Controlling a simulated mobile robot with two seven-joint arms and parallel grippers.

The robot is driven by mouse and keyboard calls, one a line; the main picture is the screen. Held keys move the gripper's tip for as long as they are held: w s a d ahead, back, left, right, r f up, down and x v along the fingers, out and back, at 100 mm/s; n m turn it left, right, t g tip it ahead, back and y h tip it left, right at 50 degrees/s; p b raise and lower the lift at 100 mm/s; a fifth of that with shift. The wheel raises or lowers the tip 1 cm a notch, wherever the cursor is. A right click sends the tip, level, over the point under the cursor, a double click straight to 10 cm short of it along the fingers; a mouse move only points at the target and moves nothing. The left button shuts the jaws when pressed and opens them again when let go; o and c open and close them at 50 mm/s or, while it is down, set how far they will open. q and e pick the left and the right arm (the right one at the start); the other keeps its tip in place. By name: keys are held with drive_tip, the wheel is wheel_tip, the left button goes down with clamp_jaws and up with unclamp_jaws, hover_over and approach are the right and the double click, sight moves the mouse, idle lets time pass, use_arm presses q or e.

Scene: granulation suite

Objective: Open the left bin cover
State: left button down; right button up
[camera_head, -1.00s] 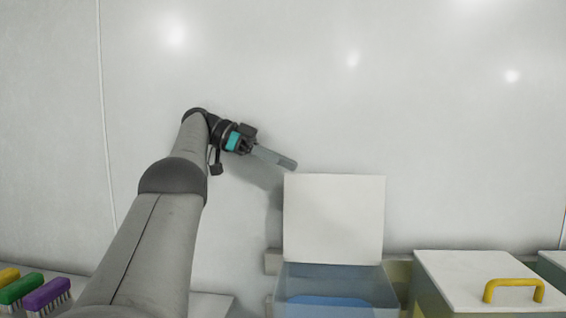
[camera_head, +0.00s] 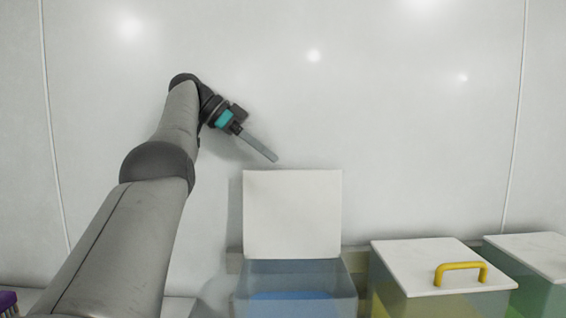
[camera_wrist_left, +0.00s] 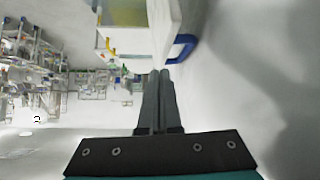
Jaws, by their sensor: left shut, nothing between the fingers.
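The left bin (camera_head: 297,281) is a clear box with blue contents, low in the middle of the head view. Its white cover (camera_head: 292,214) stands upright at the bin's back edge, so the bin is open. In the left wrist view the shut fingers (camera_wrist_left: 159,76) point toward the edge of a white panel with a blue handle (camera_wrist_left: 181,48). My right gripper is not in view.
A closed bin with a white lid and yellow handle (camera_head: 461,268) stands to the right, with another white-lidded bin (camera_head: 540,254) beyond it. A purple brush (camera_head: 7,300) shows at the lower left. The pale wall (camera_head: 400,120) behind is bare.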

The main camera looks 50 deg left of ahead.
sight(286, 162)
use_arm(q)
drive_tip(key=w+r+n+y, duration=0.1)
drive_tip(key=w+d+r+n+y, duration=0.1)
drive_tip(key=w+r+y, duration=0.1)
drive_tip(key=w+d+r+n+y, duration=0.1)
drive_tip(key=n+y, duration=0.1)
drive_tip(key=shift+w+d+r, duration=0.15)
drive_tip(key=shift+w+d, duration=0.05)
drive_tip(key=r+n+y, duration=0.1)
drive_tip(key=r+n+g+y, duration=0.1)
drive_tip(key=n, duration=0.1)
drive_tip(key=shift+w+d+r+n+y, duration=0.2)
drive_tip(key=shift+d+n+y, duration=0.1)
drive_tip(key=shift+d, duration=0.1)
drive_tip(key=s+d+n+g+y, duration=0.2)
drive_tip(key=s+n+g+y, duration=0.15)
drive_tip(key=n, duration=0.45)
drive_tip(key=shift+t, duration=0.25)
drive_tip(key=x, duration=1)
drive_tip(key=shift+s+d+f, duration=0.25)
drive_tip(key=shift+s+d, duration=0.05)
drive_tip(key=shift+d, duration=0.05)
